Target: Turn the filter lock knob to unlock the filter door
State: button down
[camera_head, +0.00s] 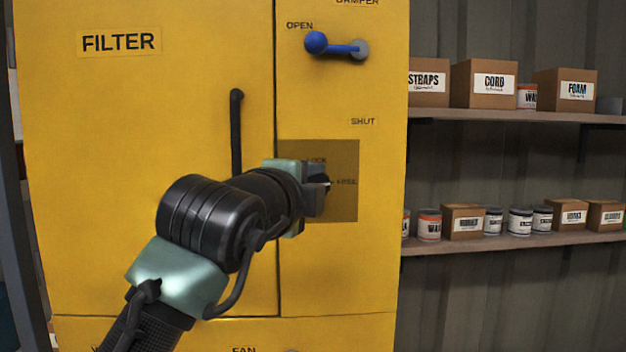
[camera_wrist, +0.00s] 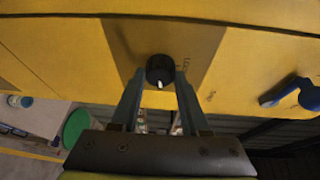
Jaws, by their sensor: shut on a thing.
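The filter lock knob (camera_wrist: 160,66) is a round black knob with a white mark, on a brownish plate (camera_head: 346,208) on the yellow cabinet. In the wrist view the mark points to the bottom edge, while the LOCK lettering lies to the knob's right. In the head view LOCK is above and FREE is to the right, at the fingertips. My gripper (camera_head: 320,186) reaches the plate, its fingers shut on the knob's two sides. It mostly hides the knob in the head view. The filter door (camera_head: 120,130), marked FILTER, is flush with the cabinet front and has a black vertical handle (camera_head: 236,130).
A blue damper lever (camera_head: 335,46) sits above the plate, pointing left by OPEN; SHUT is lettered below it. It also shows in the wrist view (camera_wrist: 285,92). Shelves to the right hold boxes (camera_head: 488,84) and cans (camera_head: 429,226). My arm crosses in front of the filter door.

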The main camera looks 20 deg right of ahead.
jog(key=shift+m, duration=0.6)
jog(key=shift+y+p, duration=0.3)
jog(key=shift+c, duration=2)
grip_release()
jog(key=b+v, duration=0.4)
jog(key=v, duration=0.9)
jog(key=shift+r+b, duration=0.2)
jog(key=shift+b, duration=0.15)
jog(key=shift+w, duration=0.1)
